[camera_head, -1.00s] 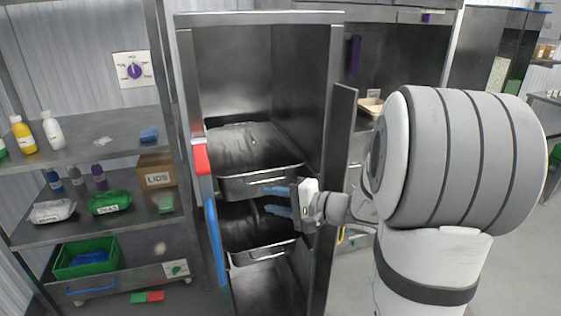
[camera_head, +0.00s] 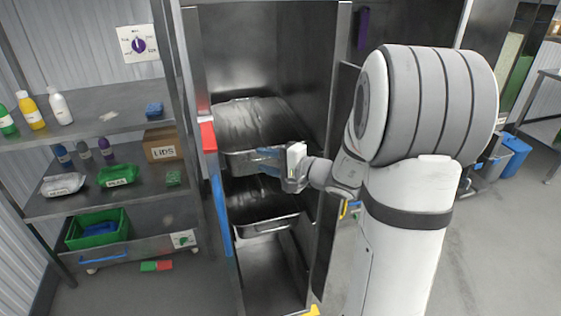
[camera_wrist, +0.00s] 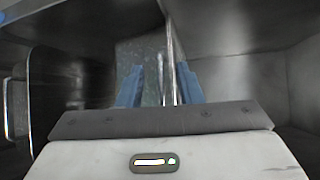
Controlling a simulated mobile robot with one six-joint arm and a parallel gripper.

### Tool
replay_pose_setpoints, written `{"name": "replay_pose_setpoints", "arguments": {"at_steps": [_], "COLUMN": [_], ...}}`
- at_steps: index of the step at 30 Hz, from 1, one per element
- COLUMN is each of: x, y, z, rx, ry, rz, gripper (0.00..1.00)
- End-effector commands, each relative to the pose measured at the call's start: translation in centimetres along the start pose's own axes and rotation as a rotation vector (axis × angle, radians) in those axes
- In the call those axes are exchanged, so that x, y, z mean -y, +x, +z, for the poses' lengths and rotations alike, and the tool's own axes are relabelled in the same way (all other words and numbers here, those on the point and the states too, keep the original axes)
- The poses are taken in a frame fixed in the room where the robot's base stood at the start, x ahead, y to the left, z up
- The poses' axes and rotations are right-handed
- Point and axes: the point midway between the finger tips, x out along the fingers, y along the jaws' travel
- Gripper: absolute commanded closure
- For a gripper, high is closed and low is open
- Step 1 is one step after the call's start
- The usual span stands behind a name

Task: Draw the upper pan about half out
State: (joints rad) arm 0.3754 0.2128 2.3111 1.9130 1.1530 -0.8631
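The upper pan (camera_head: 238,163) is a grey metal pan with a dark, wrinkled-looking inside, sitting in the tall open steel cabinet (camera_head: 275,50). My gripper (camera_head: 268,160) is at the right part of the pan's front edge, its blue fingers overlapping the edge in the head view. In the wrist view my gripper (camera_wrist: 160,85) has its two blue fingers apart. A thin bright upright edge, apparently the pan's rim (camera_wrist: 170,45), stands between them, closer to the right finger. I cannot tell whether either finger touches it.
A lower pan (camera_head: 268,228) sits below in the same cabinet. The open cabinet door (camera_head: 335,170) stands on the right, close to my arm. A shelf rack (camera_head: 90,195) with bottles, bags and a LIDS box (camera_head: 163,145) stands left.

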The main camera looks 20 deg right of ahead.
Motion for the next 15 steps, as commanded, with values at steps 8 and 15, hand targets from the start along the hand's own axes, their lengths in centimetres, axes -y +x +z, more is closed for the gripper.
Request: {"name": "replay_pose_setpoints", "arguments": {"at_steps": [8,15], "x": [0.0,0.0], "y": [2.1,2.1], "z": [0.0,-0.1], "rx": [0.0,-0.001], "ry": [0.001,0.0], "rz": [0.0,0.0], "gripper": [0.67,0.67]}}
